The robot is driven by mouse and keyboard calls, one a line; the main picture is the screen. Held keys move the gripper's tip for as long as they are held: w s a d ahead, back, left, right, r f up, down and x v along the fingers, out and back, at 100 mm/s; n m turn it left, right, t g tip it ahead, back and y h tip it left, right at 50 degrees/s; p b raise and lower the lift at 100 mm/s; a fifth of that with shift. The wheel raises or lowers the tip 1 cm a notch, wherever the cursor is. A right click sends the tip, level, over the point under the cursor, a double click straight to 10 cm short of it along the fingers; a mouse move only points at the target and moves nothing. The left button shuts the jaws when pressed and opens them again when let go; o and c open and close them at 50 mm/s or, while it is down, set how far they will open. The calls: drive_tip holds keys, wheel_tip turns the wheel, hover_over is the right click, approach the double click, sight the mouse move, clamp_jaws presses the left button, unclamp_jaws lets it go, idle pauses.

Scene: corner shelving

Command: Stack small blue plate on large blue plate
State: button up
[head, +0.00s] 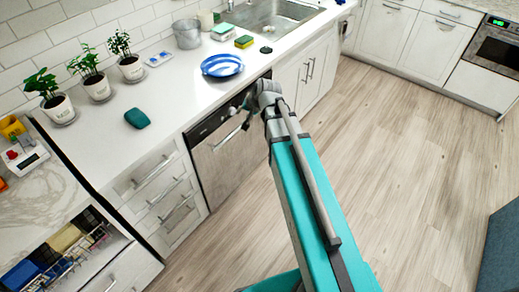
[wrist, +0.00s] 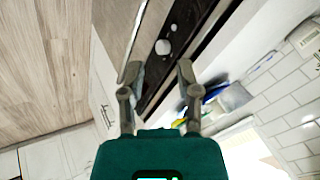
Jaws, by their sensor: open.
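A round blue plate (head: 222,66) with pale markings lies on the white counter near its front edge, left of the sink. I cannot tell whether it is one plate or two stacked, and no separate second plate shows. My gripper (head: 240,110) is in front of the counter edge, below and apart from the plate. In the wrist view my gripper (wrist: 160,70) has its two fingers spread with nothing between them. Part of something blue, perhaps the plate (wrist: 214,91), shows beyond the right finger, partly hidden.
The dishwasher (head: 228,160) is just below my gripper. Sponges (head: 244,41), a metal pot (head: 187,34) and the sink (head: 272,18) are behind the plate. Potted plants (head: 131,67) and a teal object (head: 137,118) stand left. The wooden floor (head: 410,150) is clear at right.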

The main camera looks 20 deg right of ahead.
drive_tip(key=s+f+n+g+h, duration=0.1)
drive_tip(key=s+n+g, duration=0.1)
drive_tip(key=s, duration=0.6)
drive_tip(key=s+d+f+n+g+h, duration=0.1)
drive_tip(key=s+f+n+g+h, duration=0.1)
drive_tip(key=s, duration=0.6)
drive_tip(key=shift+s+n+g+h, duration=0.3)
drive_tip(key=shift+s+n+g, duration=0.05)
drive_tip(key=shift+n+g, duration=0.5)
drive_tip(key=shift+f, duration=0.1)
drive_tip(key=shift+r, duration=0.2)
clamp_jaws()
drive_tip(key=shift+d, duration=0.15)
